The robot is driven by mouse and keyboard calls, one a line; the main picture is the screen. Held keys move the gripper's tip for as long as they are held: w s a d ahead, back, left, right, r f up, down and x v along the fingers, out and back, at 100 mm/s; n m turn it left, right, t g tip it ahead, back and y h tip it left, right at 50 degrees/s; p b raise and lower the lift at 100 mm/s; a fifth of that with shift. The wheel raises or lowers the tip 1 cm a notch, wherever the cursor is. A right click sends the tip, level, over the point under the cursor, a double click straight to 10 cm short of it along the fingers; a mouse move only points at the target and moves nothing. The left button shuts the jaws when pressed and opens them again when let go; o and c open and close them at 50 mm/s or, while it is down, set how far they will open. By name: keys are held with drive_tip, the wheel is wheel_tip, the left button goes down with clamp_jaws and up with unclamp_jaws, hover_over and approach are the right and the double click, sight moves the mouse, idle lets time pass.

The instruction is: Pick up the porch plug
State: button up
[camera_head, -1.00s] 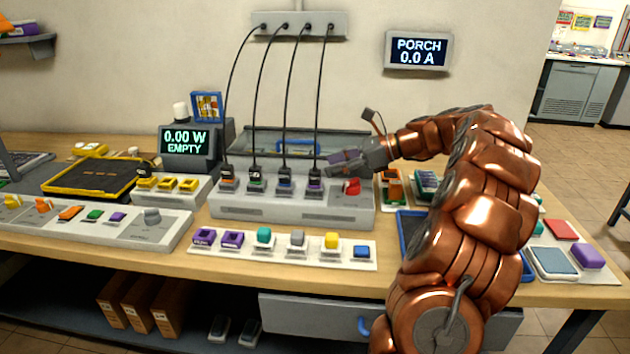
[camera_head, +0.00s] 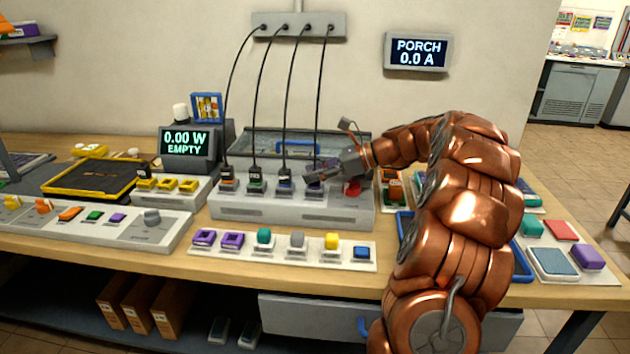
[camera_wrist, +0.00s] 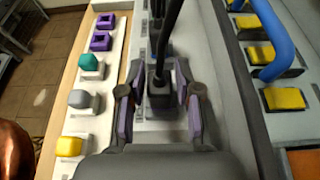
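Several black plugs on cables stand in a row of sockets on a grey power strip (camera_head: 290,215). The rightmost plug (camera_head: 315,177), by a purple marking, is partly hidden by my gripper (camera_head: 313,179) in the head view. Its label is not readable, so I cannot confirm it is the porch plug. In the wrist view, a black plug (camera_wrist: 160,92) with its cable rising stands upright between the two fingers of my gripper (camera_wrist: 160,104). The fingers are apart, with a narrow gap visible on the plug's sides. A wall display (camera_head: 419,53) reads PORCH 0.0 A.
Other plugs (camera_head: 285,181) stand close to the left, their cables hanging from a wall box (camera_head: 299,25). A red knob (camera_head: 352,187) is on the strip's right end. A row of coloured blocks on a white strip (camera_head: 282,254) lies in front. A clear bin (camera_head: 250,143) stands behind.

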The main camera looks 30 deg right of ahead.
clamp_jaws()
drive_tip(key=shift+r, duration=0.1)
drive_tip(key=shift+r, duration=1.7)
drive_tip(key=s+a+r, duration=0.1)
drive_tip(key=s+a, duration=0.9)
drive_tip(key=a, duration=0.2)
drive_tip(key=shift+s+r+b, duration=0.2)
drive_tip(key=shift+s+b, duration=0.15)
